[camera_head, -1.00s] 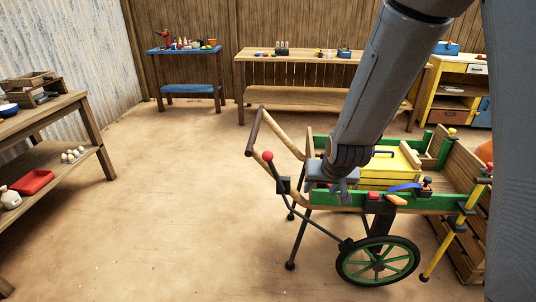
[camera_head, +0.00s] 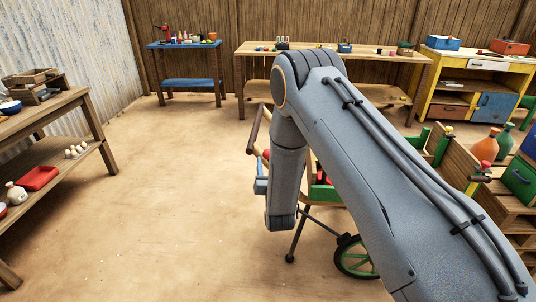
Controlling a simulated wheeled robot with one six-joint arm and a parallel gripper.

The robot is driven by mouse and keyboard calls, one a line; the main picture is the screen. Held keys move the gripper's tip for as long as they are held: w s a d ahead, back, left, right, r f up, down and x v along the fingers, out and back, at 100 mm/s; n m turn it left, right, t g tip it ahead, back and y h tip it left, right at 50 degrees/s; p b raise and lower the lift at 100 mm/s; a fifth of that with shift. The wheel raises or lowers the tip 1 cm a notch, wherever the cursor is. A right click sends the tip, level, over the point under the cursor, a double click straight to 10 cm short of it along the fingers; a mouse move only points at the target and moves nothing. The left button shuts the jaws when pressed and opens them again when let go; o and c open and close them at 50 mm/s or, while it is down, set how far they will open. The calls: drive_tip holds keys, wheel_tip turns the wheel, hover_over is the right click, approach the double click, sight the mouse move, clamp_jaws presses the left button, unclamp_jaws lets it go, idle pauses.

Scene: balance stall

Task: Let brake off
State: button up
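The handcart (camera_head: 322,193) with green side boards stands in the middle, mostly hidden behind my arm. Part of its green-rimmed wheel (camera_head: 344,262) shows below. The brake lever's red knob (camera_head: 266,155) just shows at the left edge of my arm, below the cart's wooden handle (camera_head: 254,130). A dark rod (camera_head: 325,223) runs down towards the wheel; its upper part is hidden. My gripper (camera_head: 260,187) shows only as a blue-grey piece left of my wrist, just below the red knob in the picture. Its fingers are not clear, and I cannot tell whether it touches the lever.
A wooden shelf (camera_head: 60,150) stands at the left. A blue table (camera_head: 184,45), a long wooden bench (camera_head: 255,52) and a yellow cabinet (camera_head: 438,80) line the back. Crates (camera_head: 500,205) and an orange bottle (camera_head: 485,148) are at the right. The floor left of the cart is clear.

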drive_tip(key=w, duration=0.4)
drive_tip(key=w+a+p, duration=0.1)
drive_tip(key=w, duration=0.1)
drive_tip(key=shift+w, duration=0.4)
drive_tip(key=shift+c, duration=0.3)
clamp_jaws()
